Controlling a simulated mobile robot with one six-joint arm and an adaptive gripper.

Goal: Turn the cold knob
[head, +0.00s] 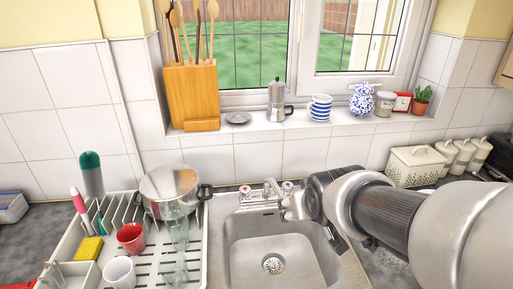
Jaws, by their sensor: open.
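The chrome tap (270,189) stands behind the sink, with a knob on each side. The left knob (245,190) has a red mark on top. The right knob (287,186) is pale-topped; its mark is too small to read surely, so I cannot confirm by colour that it is the cold one. My gripper (287,207) is open and comes in from the right, its fingers just in front of and below the right knob. Whether they touch it cannot be told. My wrist hides the counter behind it.
The steel sink (235,250) is empty. A white dish rack (197,255) at left holds a steel pot (168,190), glasses, a red cup (131,238) and a white mug (119,272). The windowsill above holds a moka pot (277,100) and a striped mug (320,108).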

